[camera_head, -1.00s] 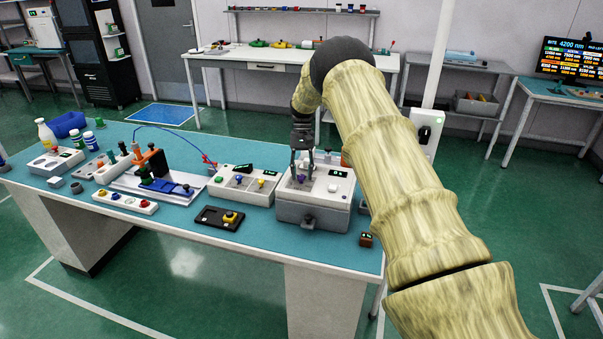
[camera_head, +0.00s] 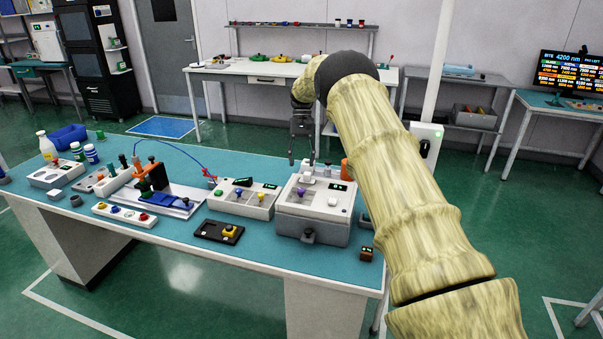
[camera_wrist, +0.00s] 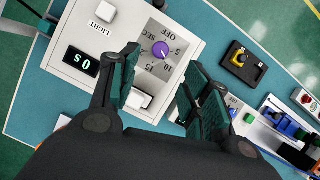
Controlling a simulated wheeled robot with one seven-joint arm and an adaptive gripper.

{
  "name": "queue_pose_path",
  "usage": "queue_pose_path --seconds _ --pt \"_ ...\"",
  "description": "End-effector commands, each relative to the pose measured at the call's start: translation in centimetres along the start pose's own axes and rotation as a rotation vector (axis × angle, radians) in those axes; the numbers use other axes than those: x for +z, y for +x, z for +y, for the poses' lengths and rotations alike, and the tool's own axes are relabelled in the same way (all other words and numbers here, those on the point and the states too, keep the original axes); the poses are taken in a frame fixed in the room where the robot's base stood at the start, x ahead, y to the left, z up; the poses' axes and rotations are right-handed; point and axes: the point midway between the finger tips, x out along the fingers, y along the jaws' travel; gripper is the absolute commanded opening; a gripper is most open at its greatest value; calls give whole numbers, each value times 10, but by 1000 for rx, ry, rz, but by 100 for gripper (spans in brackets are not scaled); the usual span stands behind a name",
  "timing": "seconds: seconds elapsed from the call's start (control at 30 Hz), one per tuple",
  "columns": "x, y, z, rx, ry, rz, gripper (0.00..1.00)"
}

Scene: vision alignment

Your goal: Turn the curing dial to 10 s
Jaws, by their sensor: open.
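The curing box (camera_head: 332,198) is a white and grey unit at the right end of the near bench. Its purple dial (camera_head: 301,191) is on the top; in the wrist view the dial (camera_wrist: 160,49) has OFF, 5, 10 and 15 marks beside it. The dial's pointer is too small to read surely. The display (camera_wrist: 80,63) appears upside down and seems to read 0 s. My gripper (camera_head: 301,160) is open and empty above the box. In the wrist view my gripper (camera_wrist: 160,65) has its fingers on either side of the dial, apart from it.
A white LIGHT button (camera_wrist: 105,12) and another white block (camera_wrist: 138,98) are on the box. A small brown block (camera_head: 366,253) is at the right.

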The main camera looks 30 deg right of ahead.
Motion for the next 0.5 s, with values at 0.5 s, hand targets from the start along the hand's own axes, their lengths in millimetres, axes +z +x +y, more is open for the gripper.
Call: queue_pose_path --seconds 0.5 --pt "0 -27 0 1 0 0 48"
